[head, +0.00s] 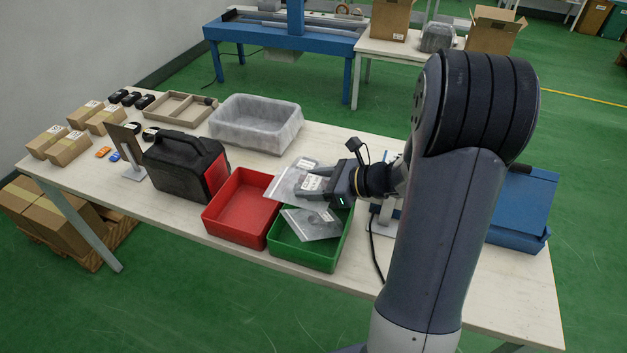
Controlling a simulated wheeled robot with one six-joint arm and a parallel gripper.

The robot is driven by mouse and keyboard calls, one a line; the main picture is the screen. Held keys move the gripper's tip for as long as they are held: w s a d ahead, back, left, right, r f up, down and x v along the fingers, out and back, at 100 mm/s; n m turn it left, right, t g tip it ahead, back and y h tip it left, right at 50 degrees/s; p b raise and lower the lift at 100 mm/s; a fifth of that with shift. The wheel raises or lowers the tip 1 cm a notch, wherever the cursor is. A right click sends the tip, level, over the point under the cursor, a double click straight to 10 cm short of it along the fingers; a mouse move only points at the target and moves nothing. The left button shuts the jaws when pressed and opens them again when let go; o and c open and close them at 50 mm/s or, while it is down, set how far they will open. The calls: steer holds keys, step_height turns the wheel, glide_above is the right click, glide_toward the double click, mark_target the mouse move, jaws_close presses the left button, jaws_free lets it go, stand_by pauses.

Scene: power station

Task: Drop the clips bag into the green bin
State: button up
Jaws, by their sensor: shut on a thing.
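A clear plastic bag with white labels (290,183) is held in my gripper (308,184). I take it for the clips bag, but its contents are too small to make out. My gripper points left and is shut on the bag. The bag is above the far edges of the green bin (303,262) and the red bin, and overlaps both in the picture. Another clear bag with a small label (312,224) lies in the green bin, below my gripper. My gripper hides part of the green bin's far end.
The red bin (236,235) stands directly left of the green one and looks empty. A black case (180,165) stands left of it. A grey lined tub (255,137) is behind. A blue box (522,210) is at the right.

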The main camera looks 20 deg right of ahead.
steer(key=shift+f+b, duration=0.75)
steer(key=shift+f, duration=0.65)
steer(key=shift+r, duration=0.1)
steer(key=o, duration=1.1)
steer(key=v, duration=1)
steer(key=shift+s+d, duration=0.25)
steer(key=shift+d, duration=0.1)
steer(key=shift+a, duration=0.1)
